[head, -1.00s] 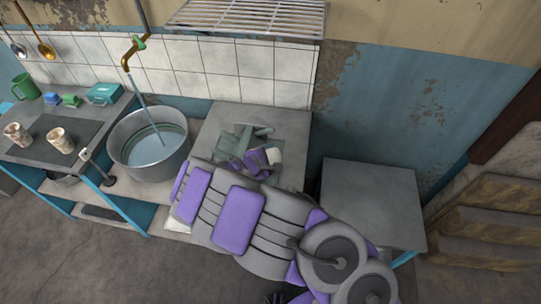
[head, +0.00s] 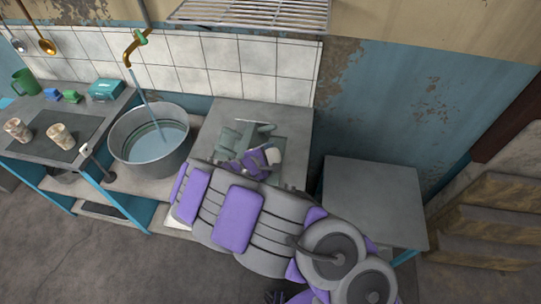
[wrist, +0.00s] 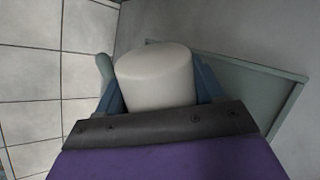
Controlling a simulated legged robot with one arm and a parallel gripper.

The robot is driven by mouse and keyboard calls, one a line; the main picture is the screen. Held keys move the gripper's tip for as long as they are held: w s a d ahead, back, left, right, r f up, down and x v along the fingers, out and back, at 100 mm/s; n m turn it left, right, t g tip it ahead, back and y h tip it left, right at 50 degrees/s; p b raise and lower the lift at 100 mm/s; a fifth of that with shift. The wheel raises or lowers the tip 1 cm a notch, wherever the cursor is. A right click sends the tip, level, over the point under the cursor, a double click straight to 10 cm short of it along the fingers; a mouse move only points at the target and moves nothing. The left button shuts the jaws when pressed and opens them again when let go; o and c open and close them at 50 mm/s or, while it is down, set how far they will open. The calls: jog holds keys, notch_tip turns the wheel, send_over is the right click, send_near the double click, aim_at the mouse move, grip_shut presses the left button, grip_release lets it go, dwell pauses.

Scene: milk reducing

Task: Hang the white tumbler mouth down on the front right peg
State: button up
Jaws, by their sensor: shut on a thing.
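My gripper (wrist: 158,100) is shut on the white tumbler (wrist: 155,72), with a blue finger on each side of it. In the wrist view its smooth, closed end shows and its mouth is hidden. The tumbler (head: 273,156) is small in the head view, above the right part of a grey-green peg rack (head: 292,172). One rounded peg (wrist: 104,66) stands just left of the tumbler in the wrist view. Other pegs (head: 264,128) show behind my gripper. The front right peg is not clearly visible. I cannot tell whether the tumbler touches a peg.
The rack stands on a grey table (head: 300,115) against a tiled wall. A metal basin (head: 120,150) under a running tap is to the left. A bare grey table (head: 372,200) is at the right. A wire shelf (head: 250,14) hangs above.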

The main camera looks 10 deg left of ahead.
jog(key=o, duration=0.9)
jog(key=shift+a, duration=0.1)
jog(key=o, duration=0.4)
jog(key=shift+d, duration=0.2)
jog(key=shift+c, duration=0.2)
jog(key=p+v, duration=0.4)
jog(key=v, duration=1.3)
jog(key=shift+r, duration=0.1)
